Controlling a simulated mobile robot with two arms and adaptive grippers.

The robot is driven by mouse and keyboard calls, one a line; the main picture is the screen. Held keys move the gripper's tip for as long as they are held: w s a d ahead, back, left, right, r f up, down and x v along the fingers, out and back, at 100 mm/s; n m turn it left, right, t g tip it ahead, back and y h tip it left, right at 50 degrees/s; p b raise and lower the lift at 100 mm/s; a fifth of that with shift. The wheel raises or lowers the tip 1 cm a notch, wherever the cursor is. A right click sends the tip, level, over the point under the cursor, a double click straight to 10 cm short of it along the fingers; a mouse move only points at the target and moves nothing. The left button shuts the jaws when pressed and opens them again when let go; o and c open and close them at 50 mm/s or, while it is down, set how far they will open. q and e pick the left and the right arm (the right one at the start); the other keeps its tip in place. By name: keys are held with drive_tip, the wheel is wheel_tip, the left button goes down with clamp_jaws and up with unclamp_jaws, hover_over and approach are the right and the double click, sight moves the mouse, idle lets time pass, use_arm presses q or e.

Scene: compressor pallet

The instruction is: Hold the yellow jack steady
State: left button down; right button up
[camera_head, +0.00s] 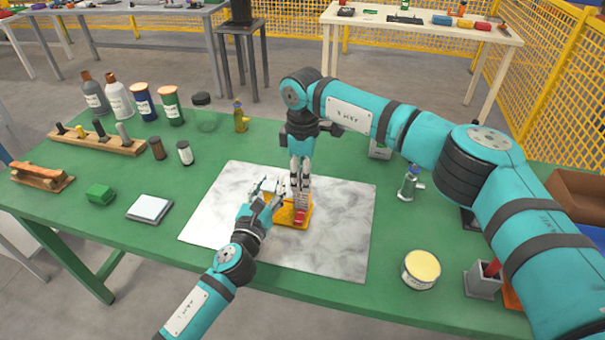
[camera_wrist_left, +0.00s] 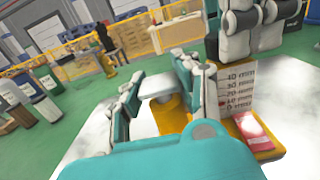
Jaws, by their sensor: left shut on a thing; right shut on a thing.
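The yellow jack (camera_head: 289,217) stands on the marble slab (camera_head: 335,235), with a millimetre scale plate and a red block on its base. In the left wrist view, the yellow jack (camera_wrist_left: 262,154) shows its yellow base beside the scale plate (camera_wrist_left: 236,92) and red block (camera_wrist_left: 252,130). My left gripper (camera_head: 268,189) reaches in from the left. Its fingers in the left wrist view (camera_wrist_left: 160,92) are around the jack's grey and yellow part. My right gripper (camera_head: 300,183) points straight down above the scale plate. It is closed, and its fingers hide what it grips.
A yellow-topped tin (camera_head: 421,269) and a grey holder (camera_head: 483,279) stand at the right. Bottles, cans, a wooden peg rack (camera_head: 97,143), a green block (camera_head: 100,194) and a white pad (camera_head: 150,208) lie at the left. The slab's front is clear.

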drive_tip(key=shift+r+m, duration=0.2)
drive_tip(key=shift+m, duration=1.8)
drive_tip(key=o, duration=0.9)
drive_tip(key=shift+o, duration=1.3)
drive_tip(key=shift+f, duration=0.15)
wheel_tip(320, 180, up, 12)
drive_tip(key=shift+s, duration=0.15)
